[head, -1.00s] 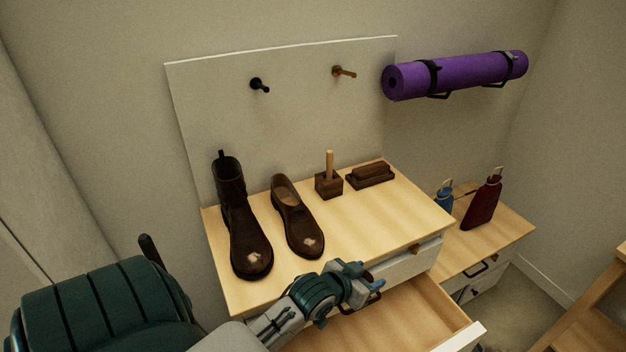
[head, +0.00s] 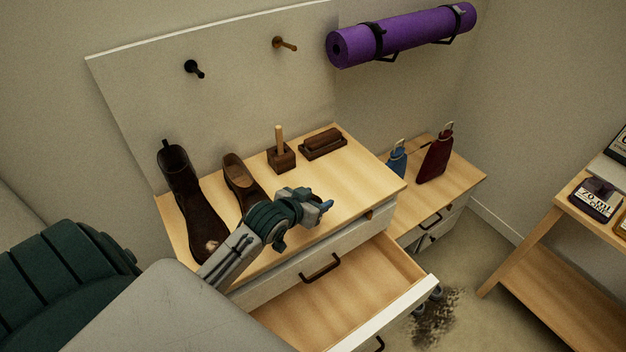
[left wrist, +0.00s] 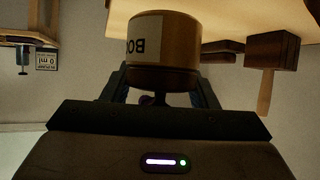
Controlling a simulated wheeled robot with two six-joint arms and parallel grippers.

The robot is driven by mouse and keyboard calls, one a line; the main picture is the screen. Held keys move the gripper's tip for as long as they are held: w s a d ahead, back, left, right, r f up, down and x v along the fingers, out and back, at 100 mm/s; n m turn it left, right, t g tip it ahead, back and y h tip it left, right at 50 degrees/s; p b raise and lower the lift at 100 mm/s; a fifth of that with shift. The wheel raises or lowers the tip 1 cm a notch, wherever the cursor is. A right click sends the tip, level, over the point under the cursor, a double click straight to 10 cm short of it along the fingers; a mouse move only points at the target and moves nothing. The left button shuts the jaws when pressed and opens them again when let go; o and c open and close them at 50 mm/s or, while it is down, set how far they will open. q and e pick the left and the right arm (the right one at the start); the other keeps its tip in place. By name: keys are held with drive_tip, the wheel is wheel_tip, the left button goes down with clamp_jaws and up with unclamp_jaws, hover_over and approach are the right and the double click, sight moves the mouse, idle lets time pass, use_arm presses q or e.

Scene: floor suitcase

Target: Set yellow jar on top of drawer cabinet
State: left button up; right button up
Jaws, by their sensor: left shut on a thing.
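My left gripper (head: 322,207) appears over the front part of the cabinet top. In the left wrist view the gripper (left wrist: 165,95) is shut on the yellow jar (left wrist: 180,50), an amber-looking round jar with a pale label whose lettering is inverted. I cannot make out the jar in the head view, where the gripper seems to hide it. Whether the jar touches the top is unclear. My right gripper is not in view.
Blue (head: 397,160) and red (head: 436,153) bottles stand on a lower cabinet.

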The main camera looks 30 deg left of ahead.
use_arm(q)
drive_tip(key=w+a, duration=0.1)
drive_tip(key=w, duration=0.1)
drive_tip(key=w+a+p, duration=0.1)
drive_tip(key=w, duration=0.1)
drive_tip(key=w+a, duration=0.1)
drive_tip(key=w, duration=0.2)
drive_tip(key=shift+a+f, duration=0.2)
drive_tip(key=shift+a, duration=0.15)
wheel_tip(320, 180, down, 3)
drive_tip(key=shift+r+p, duration=0.15)
drive_tip(key=shift+p, duration=0.55)
drive_tip(key=shift+f, duration=0.5)
drive_tip(key=o, duration=1.3)
drive_tip(key=shift+s+f, duration=0.1)
drive_tip(key=b+v, duration=0.1)
drive_tip(key=v, duration=1.1)
